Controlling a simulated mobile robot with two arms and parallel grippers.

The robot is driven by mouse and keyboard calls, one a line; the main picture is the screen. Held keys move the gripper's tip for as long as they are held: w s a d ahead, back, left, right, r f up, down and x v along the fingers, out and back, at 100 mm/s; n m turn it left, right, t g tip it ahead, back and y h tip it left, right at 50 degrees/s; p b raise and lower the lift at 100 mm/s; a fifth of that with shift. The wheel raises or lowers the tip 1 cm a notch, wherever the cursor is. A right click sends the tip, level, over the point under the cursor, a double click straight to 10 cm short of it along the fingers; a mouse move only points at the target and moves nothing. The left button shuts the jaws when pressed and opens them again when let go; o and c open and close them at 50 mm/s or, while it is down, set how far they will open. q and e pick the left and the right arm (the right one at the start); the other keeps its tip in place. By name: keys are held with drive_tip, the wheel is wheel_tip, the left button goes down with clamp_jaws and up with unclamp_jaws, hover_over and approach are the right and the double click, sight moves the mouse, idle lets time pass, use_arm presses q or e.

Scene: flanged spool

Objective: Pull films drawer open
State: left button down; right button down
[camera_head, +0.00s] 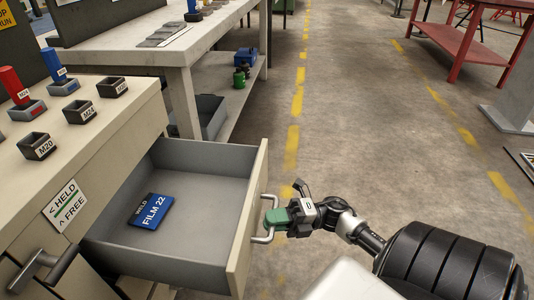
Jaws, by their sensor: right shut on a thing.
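The films drawer (190,255) is pulled out of the cream cabinet (110,142) at the left. A blue box labelled "WELD FILM 22" (151,211) lies inside on the drawer floor. The drawer front carries a pale bar handle (270,239) on its right face. My right gripper (277,218) is at this handle, its green fingertip part against the bar, and it is shut on the handle. My left gripper is not in view.
Small dark cups labelled M20 and M24 (79,111), plus red and blue pieces, stand on the cabinet top. A "HELD / FREE" sign (65,205) and a lever (42,269) are on the cabinet front. A red table (480,35) stands far right.

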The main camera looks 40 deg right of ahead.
drive_tip(key=c, duration=1.1)
unclamp_jaws()
drive_tip(key=shift+d, duration=0.15)
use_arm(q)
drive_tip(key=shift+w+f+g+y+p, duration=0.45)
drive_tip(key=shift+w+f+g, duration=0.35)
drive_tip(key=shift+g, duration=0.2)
use_arm(e)
drive_tip(key=v, duration=1)
drive_tip(key=shift+s+d+f, duration=0.2)
drive_tip(key=shift+d, duration=0.05)
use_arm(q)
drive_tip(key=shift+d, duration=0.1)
